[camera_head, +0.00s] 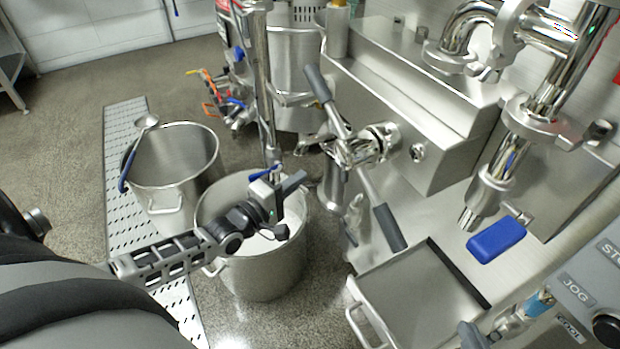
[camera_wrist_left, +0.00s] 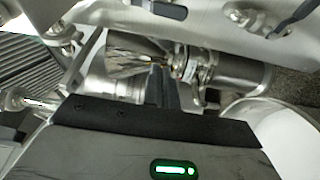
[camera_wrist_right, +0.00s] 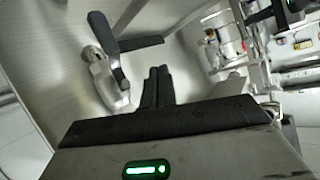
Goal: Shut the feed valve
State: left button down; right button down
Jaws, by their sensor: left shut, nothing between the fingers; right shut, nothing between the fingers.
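A small blue handle (camera_head: 262,173) shows on the upright pipe (camera_head: 262,80), close beside my left gripper (camera_head: 293,184). I cannot tell which is the feed valve. My left gripper is shut and empty above the front pot; in the left wrist view its fingers (camera_wrist_left: 161,85) point towards steel pipe fittings (camera_wrist_left: 225,72). My right gripper (camera_wrist_right: 158,84) is shut and empty, near a dark lever (camera_wrist_right: 108,48) on a steel fitting; I cannot place it in the head view.
Two steel pots, one behind (camera_head: 176,155) and one in front (camera_head: 265,265), stand on the floor. A crossbar with grey grips (camera_head: 387,227) juts from the steel housing (camera_head: 450,150). An empty steel tray (camera_head: 420,300) and a JOG button panel (camera_head: 590,290) are at lower right.

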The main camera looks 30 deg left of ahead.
aim_at(345, 174)
pick_arm(q)
jog(key=w+d+b, duration=0.2)
jog(key=w+d, duration=0.3)
jog(key=w, duration=0.1)
jog(key=shift+w, duration=0.3)
pick_arm(e)
jog(key=shift+s+a+r+t+y, duration=0.15)
jog(key=shift+a+r+t+y, duration=0.15)
jog(key=shift+r+t, duration=0.35)
jog(key=shift+r, duration=0.15)
